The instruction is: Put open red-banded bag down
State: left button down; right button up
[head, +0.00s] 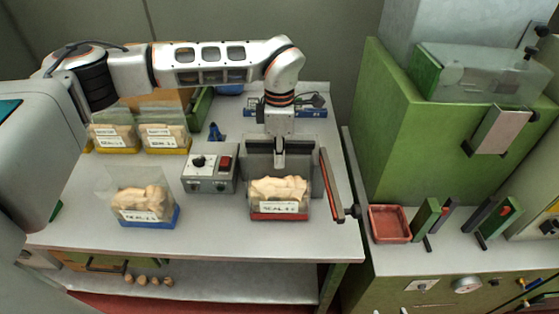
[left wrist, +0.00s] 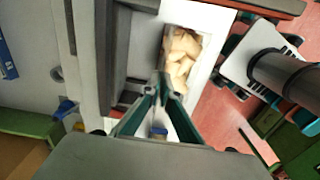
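The open red-banded bag (head: 278,190) stands upright at the front right of the bench, in front of the sealer's dark jaw. It holds pale corks and has a white label and a red band along its bottom. My left gripper (head: 279,163) points straight down at the bag's top edge. In the left wrist view the gripper fingers (left wrist: 162,85) come together on the thin clear film, with the corks in the bag (left wrist: 182,55) beyond. Whether the bag's base touches the bench is hard to tell. My right gripper is not in view.
The sealer's control box (head: 210,172) stands left of the bag and its red lever (head: 337,183) close on the right. A blue-banded bag (head: 141,203) stands front left. Two yellow-banded bags (head: 113,136) stand behind. Bare bench lies between the blue-banded and red-banded bags.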

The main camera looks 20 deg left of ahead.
pick_arm(q)
jog(key=shift+f, duration=0.75)
jog(key=c, duration=2.7)
grip_release()
jog(key=shift+f, duration=0.2)
jog(key=shift+c, duration=0.2)
jog(key=o, duration=0.5)
jog(key=shift+c, duration=0.2)
jog(key=shift+r, duration=0.1)
notch_tip(320, 180, up, 12)
jog(key=b, duration=0.1)
jog(key=shift+r, duration=0.15)
jog(key=shift+w, duration=0.1)
